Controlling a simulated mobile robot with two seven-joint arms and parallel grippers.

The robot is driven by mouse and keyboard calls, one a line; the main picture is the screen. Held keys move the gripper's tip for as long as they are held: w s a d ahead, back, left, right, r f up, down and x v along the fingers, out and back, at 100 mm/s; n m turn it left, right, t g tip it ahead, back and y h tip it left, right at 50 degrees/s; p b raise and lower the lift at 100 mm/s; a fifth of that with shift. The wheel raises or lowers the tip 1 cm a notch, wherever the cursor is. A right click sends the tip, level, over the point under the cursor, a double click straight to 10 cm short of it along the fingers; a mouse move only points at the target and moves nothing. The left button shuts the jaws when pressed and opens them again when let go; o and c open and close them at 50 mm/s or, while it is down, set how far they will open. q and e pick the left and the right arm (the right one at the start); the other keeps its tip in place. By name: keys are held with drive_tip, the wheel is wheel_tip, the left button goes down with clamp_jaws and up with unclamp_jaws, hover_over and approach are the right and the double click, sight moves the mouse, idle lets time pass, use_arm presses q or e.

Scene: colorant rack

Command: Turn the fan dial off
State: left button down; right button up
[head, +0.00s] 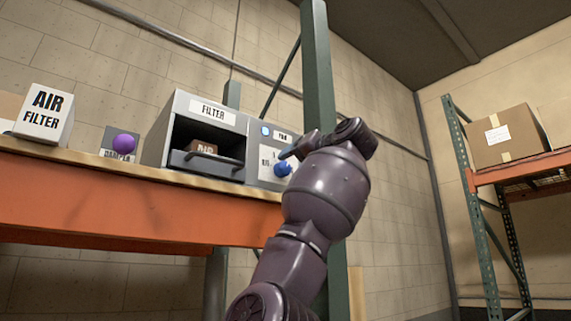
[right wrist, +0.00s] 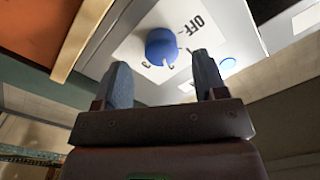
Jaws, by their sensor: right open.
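The blue fan dial (head: 283,169) sits on the light front panel (head: 262,153) at the right end of the grey filter unit. In the right wrist view the round blue dial (right wrist: 161,46) shows upside down, with "OFF" and other marks printed around it. I cannot tell which mark it points to. My right gripper (right wrist: 164,82) is open and empty; its two fingers point toward the panel, one to each side of the dial in the picture, with a gap short of it. In the head view my right wrist hides part of the panel. My left gripper is not in view.
The filter unit (head: 165,138) stands on an orange-beamed shelf (head: 100,205), its drawer bay open. An air filter box (head: 45,115) and a purple knob (head: 124,143) are to the left. A green post (head: 317,80) rises close behind my right arm.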

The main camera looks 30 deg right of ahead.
sight(286, 169)
drive_tip(key=shift+w+a+p, duration=0.2)
drive_tip(key=shift+w+p, duration=0.4)
drive_tip(key=shift+w, duration=1.25)
drive_tip(key=c, duration=0.9)
